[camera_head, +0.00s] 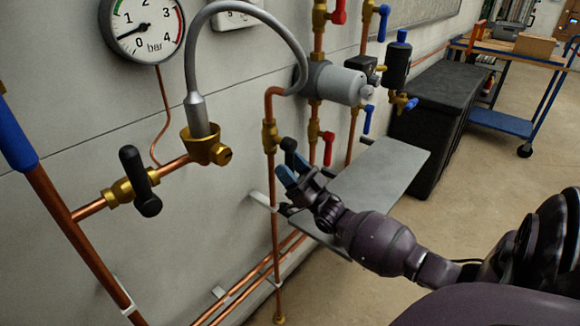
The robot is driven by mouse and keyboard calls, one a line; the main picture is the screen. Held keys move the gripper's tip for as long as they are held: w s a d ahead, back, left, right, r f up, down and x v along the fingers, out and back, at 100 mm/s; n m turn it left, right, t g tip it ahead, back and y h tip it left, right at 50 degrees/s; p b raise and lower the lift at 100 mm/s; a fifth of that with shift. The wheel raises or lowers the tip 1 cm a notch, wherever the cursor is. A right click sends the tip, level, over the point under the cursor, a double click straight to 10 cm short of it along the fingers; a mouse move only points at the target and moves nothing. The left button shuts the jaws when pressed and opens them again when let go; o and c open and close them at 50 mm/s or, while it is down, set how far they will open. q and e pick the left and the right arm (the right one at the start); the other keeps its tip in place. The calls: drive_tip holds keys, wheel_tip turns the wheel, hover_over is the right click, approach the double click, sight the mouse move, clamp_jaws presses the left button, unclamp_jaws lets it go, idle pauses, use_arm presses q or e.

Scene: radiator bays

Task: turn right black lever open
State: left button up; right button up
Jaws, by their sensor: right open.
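The right black lever (289,148) sits on a brass valve (270,136) on the vertical copper pipe. Its rounded end shows just above my fingertips; the rest is hidden behind them. My right gripper (292,170) has its blue-tipped fingers apart, right at this lever. I cannot tell whether they touch it or stand around it. Another black lever (140,181) is on a brass valve (117,192) at the left, slanting down to the right, with no gripper near it. My left gripper is not in view.
A grey shelf plate (385,170) lies behind and below my right gripper. Red levers (328,146) and a blue lever (367,121) are close by. A pressure gauge (147,22) hangs upper left. A black chest (435,110) and blue trolley (500,121) stand farther back; floor is clear at right.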

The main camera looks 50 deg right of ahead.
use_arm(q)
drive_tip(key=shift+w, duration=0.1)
use_arm(e)
drive_tip(key=v, duration=1)
drive_tip(key=shift+s+f, duration=0.3)
use_arm(q)
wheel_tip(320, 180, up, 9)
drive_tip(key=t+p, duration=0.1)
drive_tip(key=p, duration=0.9)
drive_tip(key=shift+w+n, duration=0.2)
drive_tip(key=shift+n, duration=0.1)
use_arm(e)
drive_tip(key=s+a+f+m+g+h, duration=0.1)
drive_tip(key=s+a+f+g+h, duration=0.2)
drive_tip(key=s+a+g, duration=0.4)
drive_tip(key=s+a+f+m+g+h, duration=0.1)
drive_tip(key=s+a+f+g+h, duration=0.2)
drive_tip(key=s+a+g, duration=0.4)
drive_tip(key=s+a+h, duration=0.1)
drive_tip(key=s+a, duration=0.4)
drive_tip(key=s, duration=0.4)
drive_tip(key=shift+f+g+h, duration=0.3)
drive_tip(key=shift+g+h, duration=0.1)
